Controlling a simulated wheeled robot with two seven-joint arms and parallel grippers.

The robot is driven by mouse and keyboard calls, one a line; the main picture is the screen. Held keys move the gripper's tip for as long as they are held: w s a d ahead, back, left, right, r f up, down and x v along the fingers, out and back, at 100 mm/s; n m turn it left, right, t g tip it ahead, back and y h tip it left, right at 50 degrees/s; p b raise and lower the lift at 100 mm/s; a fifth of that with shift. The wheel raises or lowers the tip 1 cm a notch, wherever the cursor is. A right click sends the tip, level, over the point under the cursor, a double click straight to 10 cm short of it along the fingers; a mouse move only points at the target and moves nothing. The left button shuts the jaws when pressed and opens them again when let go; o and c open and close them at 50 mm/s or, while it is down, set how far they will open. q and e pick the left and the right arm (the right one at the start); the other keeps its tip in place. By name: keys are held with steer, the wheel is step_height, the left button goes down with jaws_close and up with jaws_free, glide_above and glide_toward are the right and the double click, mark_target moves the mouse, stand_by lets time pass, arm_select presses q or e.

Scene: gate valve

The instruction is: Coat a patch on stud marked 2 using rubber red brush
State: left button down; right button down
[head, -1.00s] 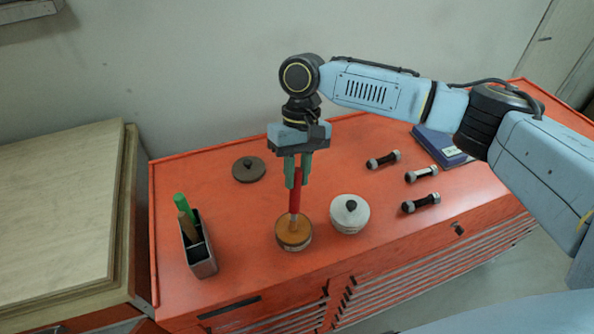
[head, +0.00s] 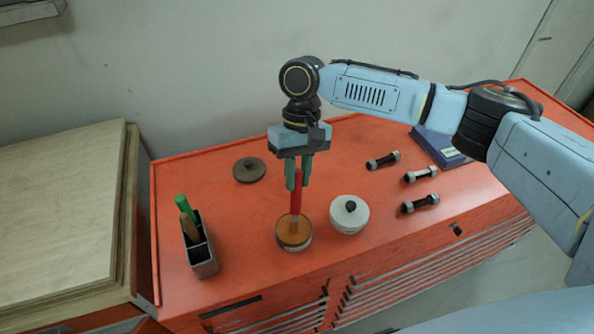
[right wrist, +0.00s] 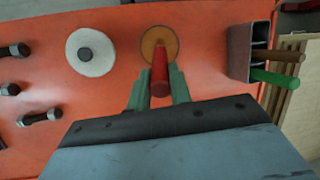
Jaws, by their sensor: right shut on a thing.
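My right gripper (head: 298,172) is shut on the red brush (head: 296,194), which it holds upright with the tip down in the open round pot of amber-brown stuff (head: 290,240). The red handle (right wrist: 160,75) also shows between the green fingers in the right wrist view, over the pot (right wrist: 148,42). Several dark studs with pale ends lie at the right of the red cabinet top, among them the back stud (head: 383,160), the middle stud (head: 421,174) and the front stud (head: 420,203). Their marks are too small to read. My left gripper is not in view.
A white lidded pot (head: 349,214) stands just right of the open pot. A dark round lid (head: 249,170) lies behind. A grey holder (head: 203,259) with a green and a brown handle stands at left. A dark blue box (head: 440,148) lies at back right.

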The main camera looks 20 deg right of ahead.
step_height(320, 180, up, 2)
steer(key=shift+r+p, duration=0.1)
steer(key=shift+p, duration=0.95)
steer(key=shift+w+r, duration=0.1)
steer(key=shift+r, duration=2.2)
